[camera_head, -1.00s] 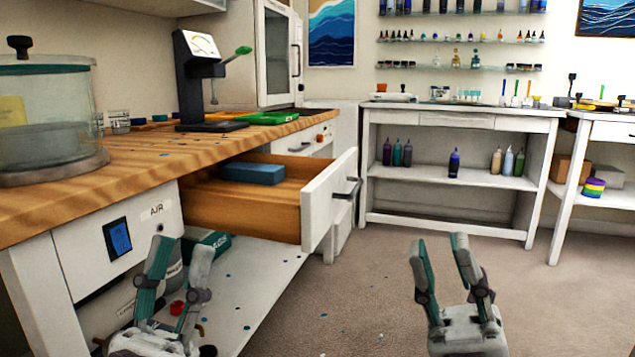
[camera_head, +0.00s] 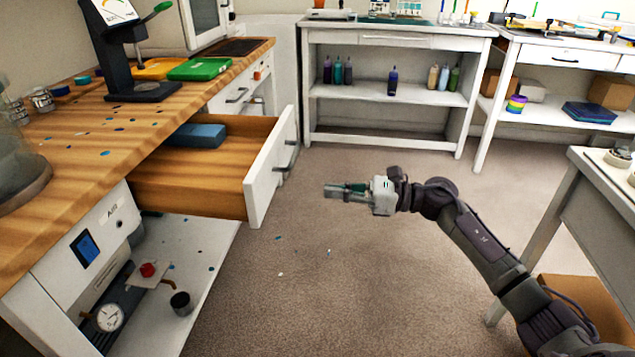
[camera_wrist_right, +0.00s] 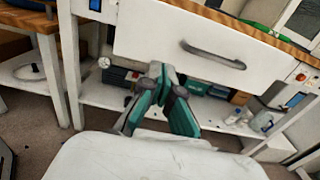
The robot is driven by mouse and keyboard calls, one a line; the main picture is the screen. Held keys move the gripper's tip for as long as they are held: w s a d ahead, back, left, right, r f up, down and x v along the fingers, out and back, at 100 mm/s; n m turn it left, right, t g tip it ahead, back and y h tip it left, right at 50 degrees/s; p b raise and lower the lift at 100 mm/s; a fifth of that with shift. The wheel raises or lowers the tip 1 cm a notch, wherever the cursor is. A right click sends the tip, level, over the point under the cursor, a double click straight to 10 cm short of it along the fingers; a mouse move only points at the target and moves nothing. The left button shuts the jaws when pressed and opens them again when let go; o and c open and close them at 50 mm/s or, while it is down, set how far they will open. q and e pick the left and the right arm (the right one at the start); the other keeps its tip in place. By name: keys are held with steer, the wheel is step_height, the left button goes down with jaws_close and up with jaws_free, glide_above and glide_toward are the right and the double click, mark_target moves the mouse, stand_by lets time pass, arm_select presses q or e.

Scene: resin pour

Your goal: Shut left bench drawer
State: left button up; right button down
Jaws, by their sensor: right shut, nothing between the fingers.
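The left bench drawer (camera_head: 265,180) stands pulled out from under the wooden bench top (camera_head: 150,135), with a blue block (camera_head: 195,136) inside. Its white front and dark handle (camera_head: 287,158) face the right of the picture. My right gripper (camera_head: 328,191) is shut and empty, a short way right of the drawer front and apart from it. In the right wrist view the drawer front (camera_wrist_right: 215,55) and its grey handle (camera_wrist_right: 213,55) lie ahead, above the right gripper's fingers (camera_wrist_right: 165,85). My left gripper is out of view.
A press-like stand (camera_head: 130,50) and a green tray (camera_head: 200,69) sit on the bench. Below are a red knob (camera_head: 148,270) and a gauge (camera_head: 109,317). A white shelf unit (camera_head: 390,120) stands behind. A table (camera_head: 605,185) is at right.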

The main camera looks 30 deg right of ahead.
mark_target(268, 185)
steer(key=x, duration=1.2)
steer(key=shift+d, duration=0.1)
